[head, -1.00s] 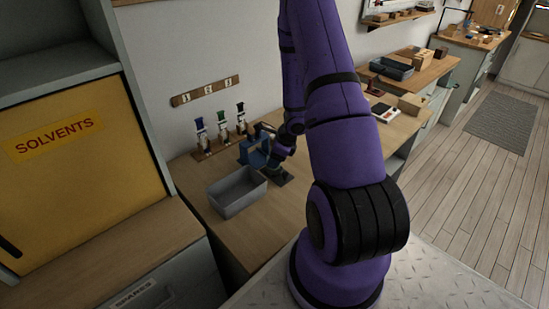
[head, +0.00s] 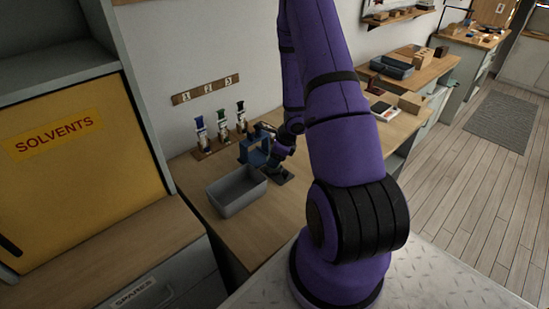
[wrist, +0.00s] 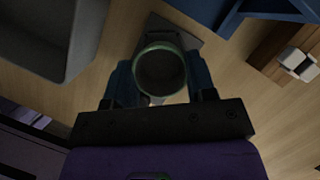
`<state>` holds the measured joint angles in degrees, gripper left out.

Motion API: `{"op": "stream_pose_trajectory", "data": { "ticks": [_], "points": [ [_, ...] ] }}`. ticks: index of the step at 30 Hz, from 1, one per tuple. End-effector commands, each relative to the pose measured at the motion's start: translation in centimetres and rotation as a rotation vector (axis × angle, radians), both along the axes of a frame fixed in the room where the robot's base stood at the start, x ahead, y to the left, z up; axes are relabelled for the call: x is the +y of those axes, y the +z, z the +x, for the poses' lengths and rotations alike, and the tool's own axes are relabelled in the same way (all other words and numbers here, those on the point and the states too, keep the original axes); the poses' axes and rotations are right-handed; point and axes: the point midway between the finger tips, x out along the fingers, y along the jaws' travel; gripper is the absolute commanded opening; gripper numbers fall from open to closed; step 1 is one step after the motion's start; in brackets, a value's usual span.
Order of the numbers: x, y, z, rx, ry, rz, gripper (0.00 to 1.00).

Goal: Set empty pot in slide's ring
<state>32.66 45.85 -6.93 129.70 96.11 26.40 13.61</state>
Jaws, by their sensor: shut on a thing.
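My gripper (wrist: 162,88) is shut on a round, hollow pot with a greenish rim (wrist: 160,50). In the wrist view I look down into the pot's dark inside, which appears empty. A dark grey flat plate, seemingly the slide (wrist: 187,40), shows behind the pot and sticks out past its rim. The plate also shows in the head view (head: 279,175), in front of the blue frame (head: 254,153). The slide's ring is not visible; the pot hides part of the plate. I cannot tell whether the pot touches the plate. In the head view, my arm mostly hides the pot.
A grey open bin (head: 236,191) stands left of the plate and shows in the wrist view (wrist: 60,35). Dispensers with blue, green and dark tops stand in a wooden rack (head: 226,140) at the wall. The bench front (head: 250,240) is clear.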

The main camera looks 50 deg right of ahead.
Motion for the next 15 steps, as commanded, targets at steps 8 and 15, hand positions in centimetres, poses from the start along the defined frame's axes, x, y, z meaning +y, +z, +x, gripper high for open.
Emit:
{"op": "stream_pose_trajectory", "data": {
  "ticks": [8,15],
  "points": [
    [0.01,-0.3,-0.02,0.001,-0.001,0.001,0.29],
    [0.03,-0.82,-0.03,0.001,0.0,0.001,0.29]
  ]
}}
